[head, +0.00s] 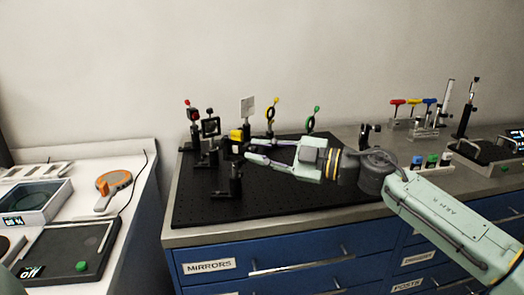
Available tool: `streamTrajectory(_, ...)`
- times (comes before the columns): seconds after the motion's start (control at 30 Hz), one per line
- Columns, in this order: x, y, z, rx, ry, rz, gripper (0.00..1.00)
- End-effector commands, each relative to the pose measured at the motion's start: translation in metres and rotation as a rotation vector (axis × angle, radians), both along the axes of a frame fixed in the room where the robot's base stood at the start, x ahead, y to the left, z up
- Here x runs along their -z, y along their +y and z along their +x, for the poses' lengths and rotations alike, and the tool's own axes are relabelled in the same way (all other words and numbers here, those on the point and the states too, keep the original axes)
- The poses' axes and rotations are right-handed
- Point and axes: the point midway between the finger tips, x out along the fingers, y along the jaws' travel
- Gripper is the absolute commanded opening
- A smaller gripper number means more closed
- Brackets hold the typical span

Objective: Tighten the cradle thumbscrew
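My gripper (250,149) reaches in from the right, low over the black breadboard (330,205). Its two pale fingers point left and stand apart, with nothing clearly seen between them. Just beyond the fingertips is a small yellow block (236,134) on a dark mount. I cannot tell whether this is the cradle. The thumbscrew is too small or hidden to make out. I cannot tell whether the fingertips touch the mount.
Black optic posts (211,128) stand behind and left of my gripper, and a short post (229,183) stands in front. A green-topped post (313,118) is behind. Coloured-handled drivers (413,102) are at the right. The breadboard's front right is clear.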

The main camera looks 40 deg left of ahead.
Motion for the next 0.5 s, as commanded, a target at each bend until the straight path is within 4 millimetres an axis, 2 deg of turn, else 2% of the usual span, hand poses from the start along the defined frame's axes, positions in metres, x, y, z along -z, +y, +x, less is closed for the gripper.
streamTrajectory(0.2,-0.0009,0.0001,0.0003,0.001,-0.001,0.002,0.34)
streamTrajectory(0.5,-0.0015,-0.0022,0.0014,0.003,0.0,0.003,0.34)
